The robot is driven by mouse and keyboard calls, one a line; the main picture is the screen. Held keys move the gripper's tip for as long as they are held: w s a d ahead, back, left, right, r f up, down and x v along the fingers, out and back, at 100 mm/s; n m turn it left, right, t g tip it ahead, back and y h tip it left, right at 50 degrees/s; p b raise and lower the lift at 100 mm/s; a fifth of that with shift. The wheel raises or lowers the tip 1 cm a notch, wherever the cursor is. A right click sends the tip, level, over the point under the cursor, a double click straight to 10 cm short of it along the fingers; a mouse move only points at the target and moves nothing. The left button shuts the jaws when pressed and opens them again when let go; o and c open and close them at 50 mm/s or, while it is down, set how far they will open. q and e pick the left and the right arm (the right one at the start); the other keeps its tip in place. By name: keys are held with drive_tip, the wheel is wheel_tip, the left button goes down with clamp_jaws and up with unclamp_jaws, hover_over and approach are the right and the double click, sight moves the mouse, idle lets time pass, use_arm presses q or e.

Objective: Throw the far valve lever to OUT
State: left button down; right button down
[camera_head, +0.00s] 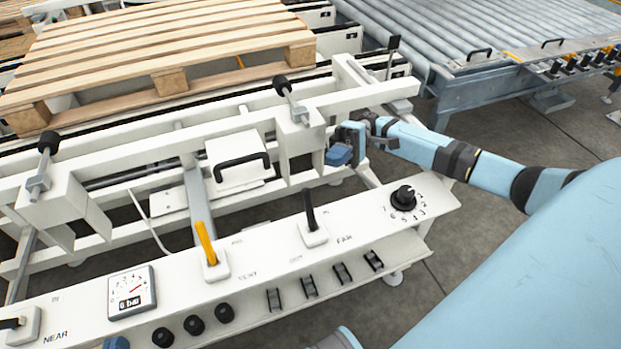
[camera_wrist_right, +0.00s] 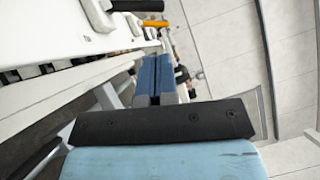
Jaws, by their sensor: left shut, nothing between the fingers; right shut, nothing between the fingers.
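The far valve lever (camera_head: 309,209) is a black handle on a white base, beside the FAR label on the white control panel (camera_head: 272,242). It stands up, leaning slightly back from the panel's front; its small position labels are too blurred to read surely. My right gripper (camera_head: 342,150) is shut and empty, beyond the panel's back edge, behind and right of the lever, apart from it. The right wrist view shows its blue fingers (camera_wrist_right: 157,78) together, with a black lever handle (camera_wrist_right: 136,5) above them. My left gripper (camera_head: 116,343) barely shows at the bottom edge, shut.
A yellow lever (camera_head: 206,243) stands left of the far lever, a gauge (camera_head: 132,291) further left. A black dial (camera_head: 403,197) is on the panel's right end. White conveyor frame rails (camera_head: 205,144) and a wooden pallet (camera_head: 160,50) lie behind. Grey floor is open at right.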

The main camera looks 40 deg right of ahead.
approach(310, 210)
drive_tip(key=w+a+r, duration=0.1)
drive_tip(key=a+r, duration=0.2)
drive_tip(key=a, duration=0.2)
use_arm(q)
drive_tip(key=shift+w+d+r+t+h+b, duration=0.15)
drive_tip(key=shift+d+r+t+b, duration=0.1)
drive_tip(key=shift+r, duration=0.3)
drive_tip(key=shift+w+d+r+t+h+b, duration=0.15)
drive_tip(key=shift+d+r+b, duration=0.1)
drive_tip(key=shift+r, duration=0.25)
use_arm(e)
drive_tip(key=shift+a+r, duration=0.1)
drive_tip(key=shift+a, duration=0.45)
use_arm(q)
drive_tip(key=shift+s+f, duration=0.1)
use_arm(e)
drive_tip(key=shift+a+r, duration=0.1)
